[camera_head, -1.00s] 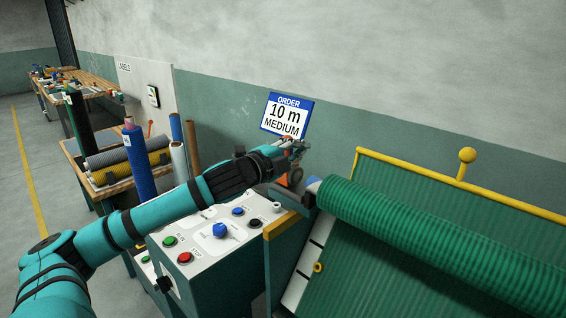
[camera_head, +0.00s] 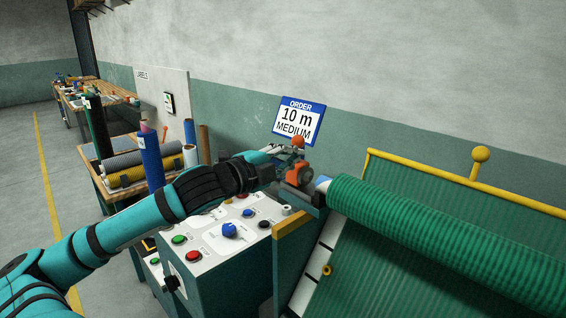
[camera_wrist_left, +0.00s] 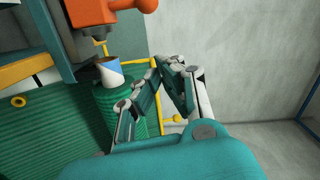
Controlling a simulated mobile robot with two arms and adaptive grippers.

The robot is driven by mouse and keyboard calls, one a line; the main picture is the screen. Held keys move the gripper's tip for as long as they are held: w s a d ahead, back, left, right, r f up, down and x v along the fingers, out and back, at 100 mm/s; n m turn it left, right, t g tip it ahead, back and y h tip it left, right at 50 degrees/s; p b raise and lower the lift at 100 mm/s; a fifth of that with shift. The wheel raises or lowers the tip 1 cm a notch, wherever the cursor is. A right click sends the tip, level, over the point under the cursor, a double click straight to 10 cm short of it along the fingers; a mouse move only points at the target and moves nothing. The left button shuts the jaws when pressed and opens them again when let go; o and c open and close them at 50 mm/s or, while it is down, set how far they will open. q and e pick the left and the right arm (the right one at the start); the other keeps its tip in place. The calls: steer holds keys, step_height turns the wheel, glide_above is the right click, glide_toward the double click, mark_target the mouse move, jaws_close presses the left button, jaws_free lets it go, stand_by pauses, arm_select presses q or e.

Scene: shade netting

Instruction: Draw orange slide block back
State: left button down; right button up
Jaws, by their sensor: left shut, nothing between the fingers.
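The orange slide block (camera_head: 298,175) sits at the near end of the green net roll (camera_head: 430,222), with an orange ball knob (camera_head: 298,141) above it. In the left wrist view the orange block (camera_wrist_left: 90,12) is at the top left, cut off by the frame edge, and its knob (camera_wrist_left: 147,5) points right. My left gripper (camera_head: 288,151) is beside the block in the head view, partly overlapping it. In the left wrist view its fingers (camera_wrist_left: 161,68) are shut together and empty, below and right of the knob with a visible gap. My right gripper is in neither view.
A control panel (camera_head: 212,247) with coloured buttons stands below my left arm. A yellow rail (camera_head: 420,170) runs behind the roll. The order sign (camera_head: 299,121) hangs on the wall. Net rolls stand on a table (camera_head: 107,190) at left.

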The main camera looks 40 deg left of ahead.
arm_select(q)
steer(key=shift+s+r, duration=0.1)
steer(key=shift+s, duration=1)
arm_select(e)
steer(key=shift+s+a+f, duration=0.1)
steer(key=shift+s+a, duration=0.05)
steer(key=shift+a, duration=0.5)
